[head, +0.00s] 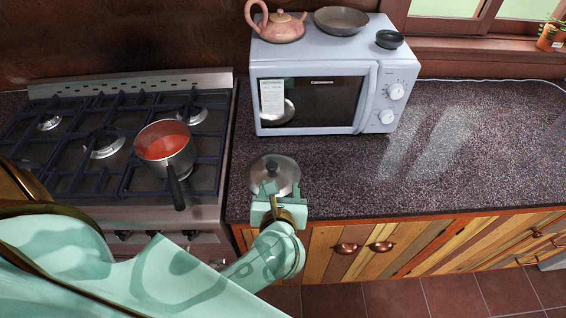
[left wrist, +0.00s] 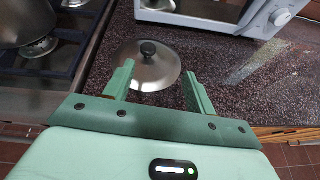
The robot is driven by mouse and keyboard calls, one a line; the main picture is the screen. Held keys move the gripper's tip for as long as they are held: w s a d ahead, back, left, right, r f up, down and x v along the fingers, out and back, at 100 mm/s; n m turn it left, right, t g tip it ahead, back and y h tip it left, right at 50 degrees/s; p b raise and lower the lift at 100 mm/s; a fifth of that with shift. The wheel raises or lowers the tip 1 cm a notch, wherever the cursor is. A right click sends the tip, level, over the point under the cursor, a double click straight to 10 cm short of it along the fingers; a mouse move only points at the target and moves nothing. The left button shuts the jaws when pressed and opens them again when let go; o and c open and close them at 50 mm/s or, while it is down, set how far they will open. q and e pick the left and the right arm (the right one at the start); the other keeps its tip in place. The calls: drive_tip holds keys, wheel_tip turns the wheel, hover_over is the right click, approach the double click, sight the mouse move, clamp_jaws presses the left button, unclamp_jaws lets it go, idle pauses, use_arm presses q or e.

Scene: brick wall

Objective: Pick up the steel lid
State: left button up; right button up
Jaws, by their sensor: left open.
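The steel lid (head: 285,176) is a round, shiny disc with a dark knob, lying flat on the dark speckled countertop (head: 460,150) near its front edge, right of the stove. In the left wrist view the lid (left wrist: 163,68) is just beyond the fingertips, its knob (left wrist: 148,48) a little left of the middle of the gap. My left gripper (head: 268,190) is open and empty at the lid's near side; the left wrist view shows its two green fingers (left wrist: 158,78) spread apart. I cannot tell whether they touch the lid. My right gripper is not in view.
A light blue microwave (head: 318,58) stands close behind the lid, with a pink teapot (head: 280,28), a grey bowl (head: 341,20) and a small black dish (head: 390,39) on top. A saucepan of red sauce (head: 166,150) sits on the stove (head: 60,160). The counter to the right is clear.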

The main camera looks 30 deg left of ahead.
sight(272, 165)
use_arm(q)
drive_tip(key=shift+n+g, duration=0.3)
drive_tip(key=shift+n, duration=0.4)
drive_tip(key=x, duration=0.6)
drive_tip(key=s+a+f+b+x, duration=0.1)
drive_tip(key=x, duration=0.9)
drive_tip(key=shift+a+r, duration=0.25)
drive_tip(key=shift+a, duration=0.05)
drive_tip(key=shift+s, duration=0.1)
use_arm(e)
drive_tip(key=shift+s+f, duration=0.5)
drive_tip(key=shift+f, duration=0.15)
use_arm(q)
drive_tip(key=shift+r, duration=0.1)
drive_tip(key=shift+c, duration=0.4)
drive_tip(key=c, duration=1)
drive_tip(key=shift+c, duration=0.6)
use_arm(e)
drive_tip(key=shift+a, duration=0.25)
use_arm(q)
drive_tip(key=shift+r, duration=0.1)
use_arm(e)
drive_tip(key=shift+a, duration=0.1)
